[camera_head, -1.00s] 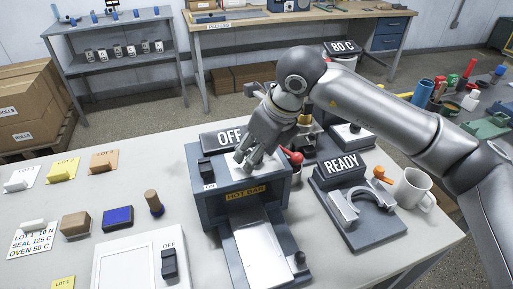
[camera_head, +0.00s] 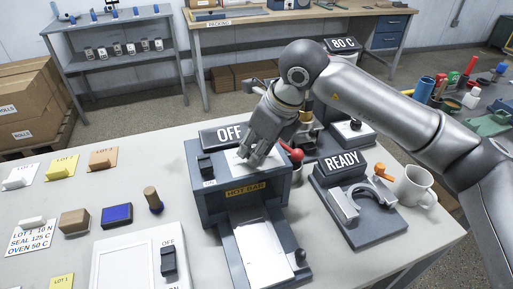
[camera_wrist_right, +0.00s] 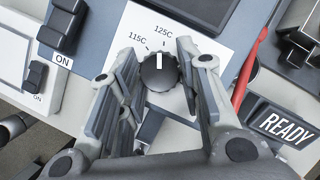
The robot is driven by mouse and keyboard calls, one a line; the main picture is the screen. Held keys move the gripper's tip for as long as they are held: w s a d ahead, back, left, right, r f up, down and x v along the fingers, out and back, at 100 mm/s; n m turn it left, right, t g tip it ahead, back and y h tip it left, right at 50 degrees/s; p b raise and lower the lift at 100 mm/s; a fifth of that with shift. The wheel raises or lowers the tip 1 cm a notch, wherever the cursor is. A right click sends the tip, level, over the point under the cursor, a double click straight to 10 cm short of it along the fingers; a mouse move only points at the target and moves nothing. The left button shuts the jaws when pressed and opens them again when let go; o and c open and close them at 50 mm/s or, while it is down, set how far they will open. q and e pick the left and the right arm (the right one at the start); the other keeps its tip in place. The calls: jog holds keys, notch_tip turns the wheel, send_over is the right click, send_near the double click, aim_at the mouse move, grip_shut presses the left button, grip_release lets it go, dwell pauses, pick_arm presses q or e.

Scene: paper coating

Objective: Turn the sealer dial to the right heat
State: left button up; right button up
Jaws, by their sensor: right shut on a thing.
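The dial's white pointer line points up, near 125C and to the right of 115C. My right gripper (camera_wrist_right: 158,90) has its fingers on both sides of the dial and is shut on it. In the head view the right gripper (camera_head: 259,158) points down on the sealer's top and hides the dial. My left gripper is not in view.
A card (camera_head: 32,238) reads LOT 1, SEAL 125 C, OVEN 50 C. A red-knobbed lever (camera_head: 296,155) stands close to the gripper's right. A tester with a READY display (camera_head: 342,164) and a white mug (camera_head: 412,186) stand further right. A black switch (camera_head: 207,168) is on the sealer's left.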

jog(key=n+b, duration=0.1)
jog(key=n, duration=0.1)
jog(key=shift+w+n+g+y+b, duration=0.15)
jog(key=shift+n+g+y+b, duration=0.15)
jog(key=shift+n+g, duration=0.9)
jog(key=shift+n, duration=1.1)
jog(key=o, duration=1)
jog(key=shift+o, duration=0.2)
jog(key=shift+d+r, duration=0.1)
jog(key=v, duration=1.1)
jog(key=shift+d+r, duration=0.3)
jog(key=shift+w, duration=0.15)
